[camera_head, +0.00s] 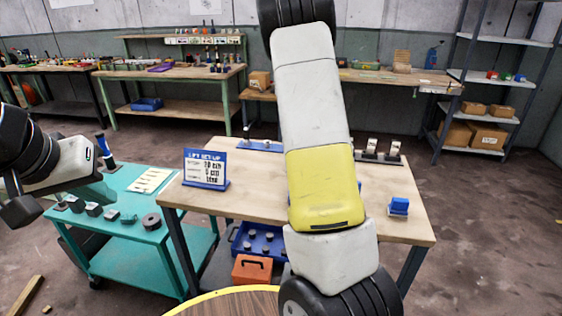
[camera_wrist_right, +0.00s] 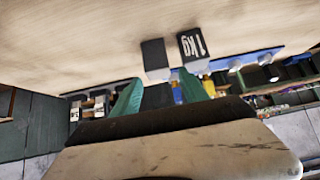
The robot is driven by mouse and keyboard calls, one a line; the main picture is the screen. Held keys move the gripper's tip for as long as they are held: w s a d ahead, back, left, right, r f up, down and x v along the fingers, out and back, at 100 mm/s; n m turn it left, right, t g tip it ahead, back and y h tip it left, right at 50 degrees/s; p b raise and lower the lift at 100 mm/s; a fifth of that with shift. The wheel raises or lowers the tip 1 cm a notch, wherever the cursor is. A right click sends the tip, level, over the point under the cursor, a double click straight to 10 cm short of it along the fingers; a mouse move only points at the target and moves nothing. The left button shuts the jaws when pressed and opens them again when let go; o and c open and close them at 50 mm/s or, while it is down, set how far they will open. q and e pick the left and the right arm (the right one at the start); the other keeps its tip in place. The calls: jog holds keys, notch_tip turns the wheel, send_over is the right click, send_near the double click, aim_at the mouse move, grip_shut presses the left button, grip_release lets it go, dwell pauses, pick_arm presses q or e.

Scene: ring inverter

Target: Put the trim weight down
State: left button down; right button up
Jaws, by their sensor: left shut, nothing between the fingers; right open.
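In the right wrist view, a dark block marked "1 kg" (camera_wrist_right: 193,45) and a plain dark block (camera_wrist_right: 153,56) stand side by side on the wooden table top (camera_wrist_right: 70,45). Which one is the trim weight I cannot tell. My right gripper (camera_wrist_right: 161,78) is open, its green fingers spread just short of the blocks. A dark shape between the fingers is unclear. In the head view my right arm hides that gripper and the blocks. My left gripper (camera_head: 22,211) is shut and empty at the far left, near the teal cart (camera_head: 110,252).
Several dark weights and a round disc (camera_head: 151,221) sit on the cart. The wooden table holds a blue sign (camera_head: 206,169), a blue block (camera_head: 398,206) and light upright pieces (camera_head: 371,147) at the back. Below are a blue bin (camera_head: 258,240) and an orange box (camera_head: 252,270).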

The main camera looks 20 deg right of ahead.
jog(key=x, duration=0.7)
jog(key=shift+d+f, duration=0.35)
jog(key=shift+f, duration=0.05)
grip_shut()
jog(key=shift+r, duration=0.15)
